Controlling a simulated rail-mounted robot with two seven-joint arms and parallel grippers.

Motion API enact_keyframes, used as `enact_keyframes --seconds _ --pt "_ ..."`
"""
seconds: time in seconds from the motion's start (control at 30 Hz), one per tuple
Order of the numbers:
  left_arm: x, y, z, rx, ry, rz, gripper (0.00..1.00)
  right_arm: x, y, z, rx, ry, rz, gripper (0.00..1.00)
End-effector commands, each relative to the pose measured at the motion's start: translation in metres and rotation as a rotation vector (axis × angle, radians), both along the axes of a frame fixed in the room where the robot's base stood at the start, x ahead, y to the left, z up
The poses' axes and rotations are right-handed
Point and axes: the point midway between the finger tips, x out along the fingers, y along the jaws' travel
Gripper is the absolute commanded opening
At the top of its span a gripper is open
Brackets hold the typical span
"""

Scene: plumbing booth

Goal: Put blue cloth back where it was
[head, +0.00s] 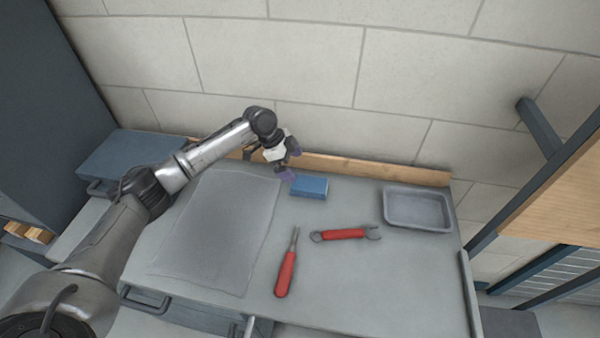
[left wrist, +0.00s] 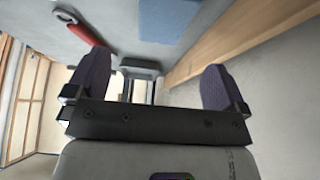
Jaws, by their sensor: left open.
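The blue cloth (head: 309,187), a small folded block shape, lies flat on the grey worktop near the wooden strip at the back. My left gripper (head: 290,164) is just left of and behind the cloth, close to the wall side. Its two purple fingers are spread apart with nothing between them. In the left wrist view the cloth (left wrist: 171,20) shows at the top edge, partly cut off, beyond the open fingers (left wrist: 157,82). I cannot tell whether a finger touches the cloth. My right gripper is in neither view.
A grey mat (head: 215,232) lies left of the cloth. A red-handled screwdriver (head: 286,272) and a red-handled wrench (head: 343,234) lie in front. An empty grey tray (head: 418,224) stands at right. A wooden strip (head: 370,169) runs along the wall. A blue-grey case (head: 130,155) is at far left.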

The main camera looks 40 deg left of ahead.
Motion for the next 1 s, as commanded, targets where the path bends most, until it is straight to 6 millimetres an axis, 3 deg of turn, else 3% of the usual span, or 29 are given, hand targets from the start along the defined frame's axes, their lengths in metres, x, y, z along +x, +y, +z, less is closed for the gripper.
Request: enact_keyframes --seconds 0.3,1.0 --pt "-0.007 0.013 0.026 0.000 -0.002 0.001 0.99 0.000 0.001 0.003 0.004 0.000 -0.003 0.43" --pt "-0.008 0.013 0.029 -0.001 -0.003 0.001 0.99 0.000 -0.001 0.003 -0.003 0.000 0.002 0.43"
